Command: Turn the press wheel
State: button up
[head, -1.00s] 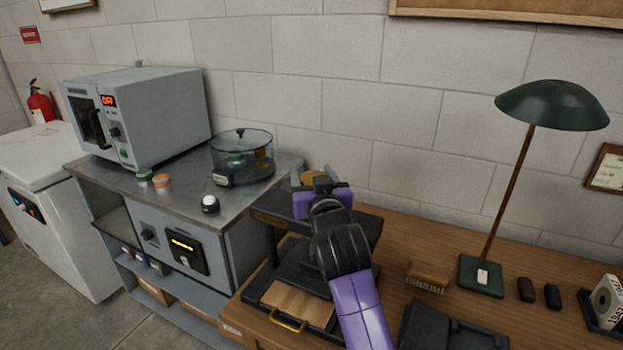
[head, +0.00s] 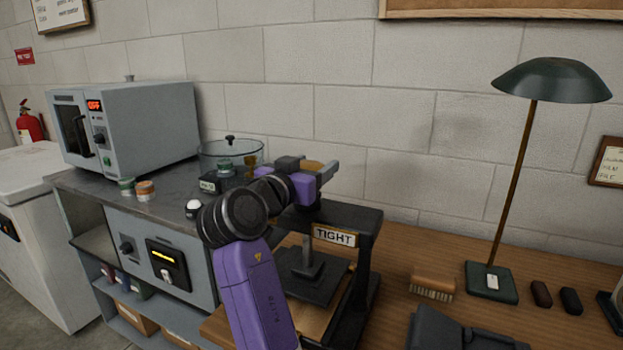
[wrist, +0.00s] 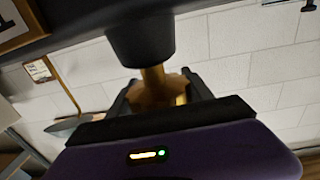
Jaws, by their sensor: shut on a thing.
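The black press (head: 367,262) stands on the wooden bench, with a sign (head: 334,236) on its top beam that reads TIGHT. Its brass-coloured wheel (head: 314,165) sits above the beam, mostly hidden behind my gripper (head: 326,175). In the wrist view the wheel (wrist: 153,94) lies between the dark fingers of my gripper (wrist: 165,92), below the dark spindle housing (wrist: 140,40) in that picture. My gripper is shut on the wheel. A dark plate (head: 310,285) with a short post shows under the beam. My forearm covers the press's left side.
A green lamp (head: 490,280), a brush (head: 433,287) and a dark tray (head: 465,330) are right of the press.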

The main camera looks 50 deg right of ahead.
jog(key=shift+s+f+m+g+b, duration=0.1)
jog(key=shift+m+g+b, duration=0.25)
jog(key=shift+g, duration=0.25)
